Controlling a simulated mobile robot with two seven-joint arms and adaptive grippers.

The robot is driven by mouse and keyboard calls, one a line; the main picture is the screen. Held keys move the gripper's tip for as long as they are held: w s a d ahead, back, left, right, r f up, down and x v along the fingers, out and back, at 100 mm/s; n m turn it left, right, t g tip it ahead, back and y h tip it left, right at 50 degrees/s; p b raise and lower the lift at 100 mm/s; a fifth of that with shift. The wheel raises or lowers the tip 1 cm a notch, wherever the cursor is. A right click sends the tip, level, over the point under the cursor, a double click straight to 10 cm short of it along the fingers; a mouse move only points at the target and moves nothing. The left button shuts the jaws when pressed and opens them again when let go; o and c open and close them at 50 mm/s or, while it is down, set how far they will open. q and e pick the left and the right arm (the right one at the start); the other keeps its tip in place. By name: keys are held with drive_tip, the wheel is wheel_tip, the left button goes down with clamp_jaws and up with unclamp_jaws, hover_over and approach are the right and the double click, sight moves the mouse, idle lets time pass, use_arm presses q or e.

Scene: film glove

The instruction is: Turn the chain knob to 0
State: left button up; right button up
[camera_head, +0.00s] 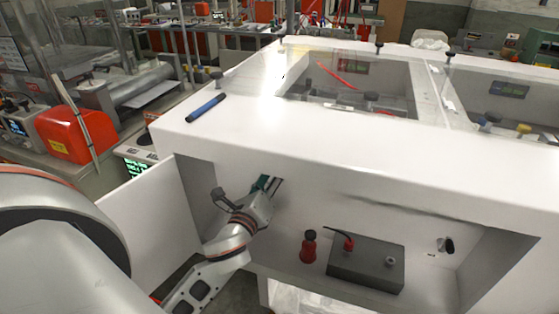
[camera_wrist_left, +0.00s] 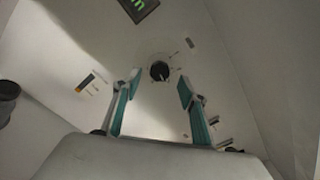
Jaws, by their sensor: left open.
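In the left wrist view a round black knob (camera_wrist_left: 160,71) with a light mark on its face sits on a white panel, just beyond and between my fingertips. My left gripper (camera_wrist_left: 160,85) is open, with its two teal-padded fingers apart and nothing between them. The fingers appear short of the knob, not touching it. In the head view my left gripper (camera_head: 267,186) reaches into the open front recess of the white cabinet (camera_head: 330,170) and hides what is directly ahead of it. I cannot read the knob's setting or label. My right gripper is not in view.
A grey box (camera_head: 366,265) with a red-and-black cable and a red bottle (camera_head: 309,247) stand in the recess, right of my gripper. Another black knob (camera_head: 446,245) is farther right. The open white door (camera_head: 150,225) is at left.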

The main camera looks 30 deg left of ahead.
use_arm(q)
drive_tip(key=x, duration=0.6)
drive_tip(key=shift+w+p, duration=0.1)
drive_tip(key=shift+p, duration=0.2)
drive_tip(key=c, duration=1.1)
